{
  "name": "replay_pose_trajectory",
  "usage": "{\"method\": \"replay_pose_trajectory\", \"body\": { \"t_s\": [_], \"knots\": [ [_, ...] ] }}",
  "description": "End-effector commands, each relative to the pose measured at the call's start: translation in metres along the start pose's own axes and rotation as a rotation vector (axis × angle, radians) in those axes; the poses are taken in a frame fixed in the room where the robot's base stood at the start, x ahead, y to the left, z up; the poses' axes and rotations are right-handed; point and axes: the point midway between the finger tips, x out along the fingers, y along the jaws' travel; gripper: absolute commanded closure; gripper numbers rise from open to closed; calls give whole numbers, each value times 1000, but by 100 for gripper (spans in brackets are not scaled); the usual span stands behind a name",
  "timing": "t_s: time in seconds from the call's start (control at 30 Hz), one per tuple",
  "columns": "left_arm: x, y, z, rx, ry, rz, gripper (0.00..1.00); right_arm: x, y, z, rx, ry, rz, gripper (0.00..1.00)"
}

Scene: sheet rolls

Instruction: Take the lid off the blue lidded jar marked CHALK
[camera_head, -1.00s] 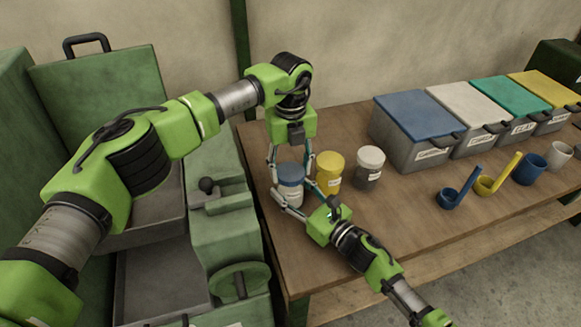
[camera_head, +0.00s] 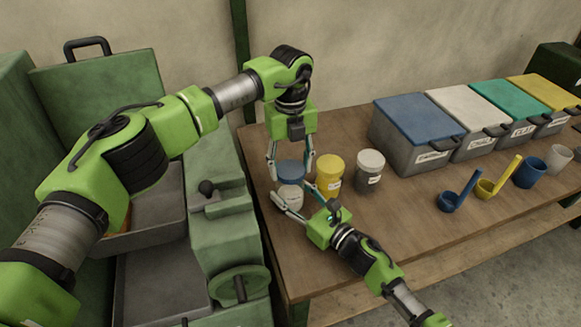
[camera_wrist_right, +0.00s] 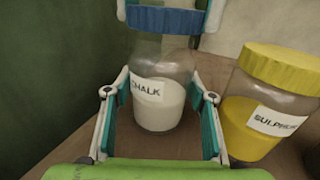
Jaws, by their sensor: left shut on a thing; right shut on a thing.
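The glass jar (camera_head: 289,198) marked CHALK stands near the bench's left end; its pale contents and label show in the right wrist view (camera_wrist_right: 158,95). Its blue lid (camera_head: 291,173) is held just above it, and the jar's pale top shows below the lid in the head view. The lid is at the top of the right wrist view (camera_wrist_right: 162,19). My left gripper (camera_head: 290,170) points down and is shut on the lid. My right gripper (camera_head: 291,192) comes in low from the front right and is shut around the jar's body.
A yellow-lidded jar (camera_head: 329,175) marked SULPHUR stands close on the right, then a white-lidded jar (camera_head: 369,172). Lidded bins (camera_head: 415,120) line the back. Green machinery (camera_head: 225,215) is at left.

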Motion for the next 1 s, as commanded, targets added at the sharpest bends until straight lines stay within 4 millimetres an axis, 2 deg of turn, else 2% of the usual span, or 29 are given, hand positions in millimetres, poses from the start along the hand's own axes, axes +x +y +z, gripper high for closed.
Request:
{"method": "replay_pose_trajectory", "body": {
  "t_s": [0.37,0.47,0.7,0.97,1.0],
  "knots": [
    [-2,0,0,0,-1,0,76,0,0,1,0,-1,0,100],
    [-8,0,1,0,-2,-1,76,0,0,1,0,-1,0,100],
    [-37,0,1,0,-3,-2,76,0,0,1,0,-1,0,100],
    [-42,0,0,0,0,0,76,0,0,1,0,-1,0,100],
    [-42,0,0,0,0,0,76,0,0,1,0,-1,0,42]
  ]
}}
